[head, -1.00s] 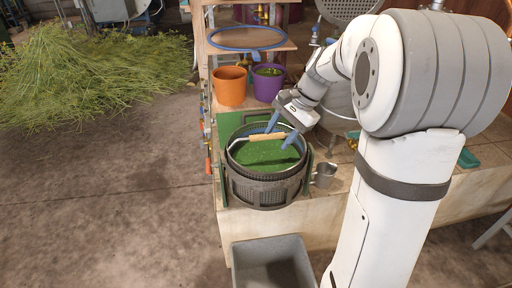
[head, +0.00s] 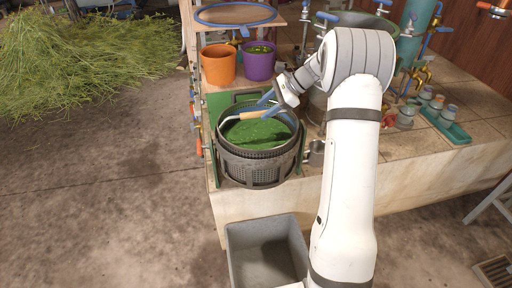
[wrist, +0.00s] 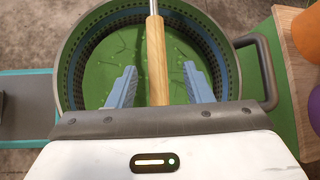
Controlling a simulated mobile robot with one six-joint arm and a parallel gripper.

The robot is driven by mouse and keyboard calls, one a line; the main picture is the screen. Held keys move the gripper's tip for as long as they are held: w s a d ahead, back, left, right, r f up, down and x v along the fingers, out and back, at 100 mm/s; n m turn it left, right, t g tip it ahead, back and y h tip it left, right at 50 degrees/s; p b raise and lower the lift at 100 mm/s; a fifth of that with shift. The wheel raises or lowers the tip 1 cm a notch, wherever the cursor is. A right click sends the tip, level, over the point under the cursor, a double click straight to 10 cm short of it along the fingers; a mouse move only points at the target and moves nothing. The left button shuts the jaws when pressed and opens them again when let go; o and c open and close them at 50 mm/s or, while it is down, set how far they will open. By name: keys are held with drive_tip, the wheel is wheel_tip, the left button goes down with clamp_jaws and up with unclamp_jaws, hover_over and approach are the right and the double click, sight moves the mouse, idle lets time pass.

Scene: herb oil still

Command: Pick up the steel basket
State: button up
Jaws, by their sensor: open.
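In the wrist view the wooden grip (wrist: 157,62) lies between the open fingers (wrist: 158,84), with a gap on each side. The basket rim (wrist: 72,50) shows around them. Contact with the grip is not seen.
An orange pot (head: 218,64) and a purple pot (head: 259,62) stand behind the basket. A metal mug (head: 315,152) is close on its right. A grey bin (head: 236,252) is on the floor in front. Valves and a green tray (head: 452,130) are further right.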

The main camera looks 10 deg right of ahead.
sight(258, 113)
drive_tip(key=x, duration=0.4)
drive_tip(key=shift+s, duration=0.15)
drive_tip(key=shift+c, duration=0.3)
clamp_jaws()
drive_tip(key=shift+r, duration=0.15)
